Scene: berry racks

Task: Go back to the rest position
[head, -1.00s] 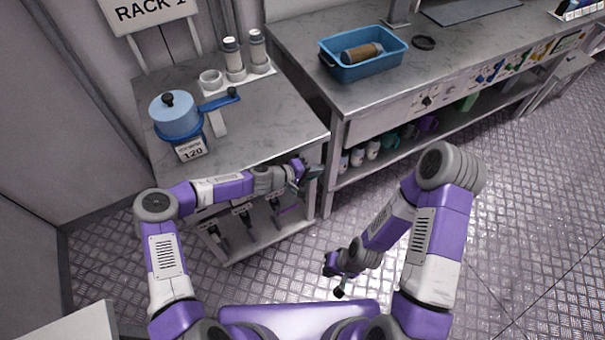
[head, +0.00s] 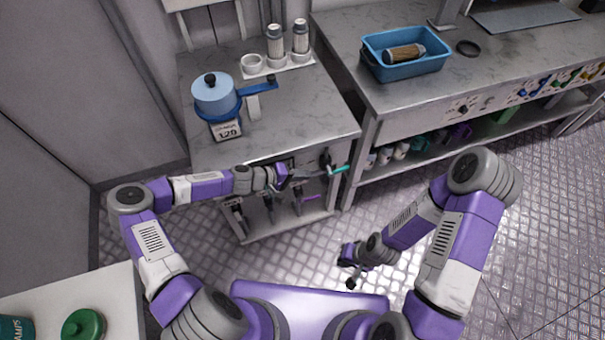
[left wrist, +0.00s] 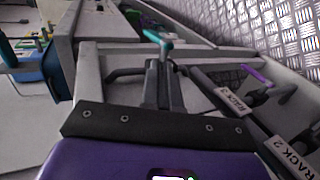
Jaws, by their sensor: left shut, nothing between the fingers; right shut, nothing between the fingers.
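My left gripper (head: 310,174) is at the front edge of the grey table (head: 310,115), beside the hanging tools. It is shut and holds nothing. In the left wrist view its dark fingers (left wrist: 160,85) are together, with a teal handle (left wrist: 157,37) just beyond their tips. I cannot tell whether they touch it. The teal handle also shows in the head view (head: 339,169). My right gripper (head: 351,268) is low over the open floor, apart from any object. It is shut and empty.
A workbench (head: 400,100) with a blue tub (head: 403,70) is to the right. A white surface with a green lid (head: 83,324) is at lower left. Metal floor (head: 540,220) is open at right.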

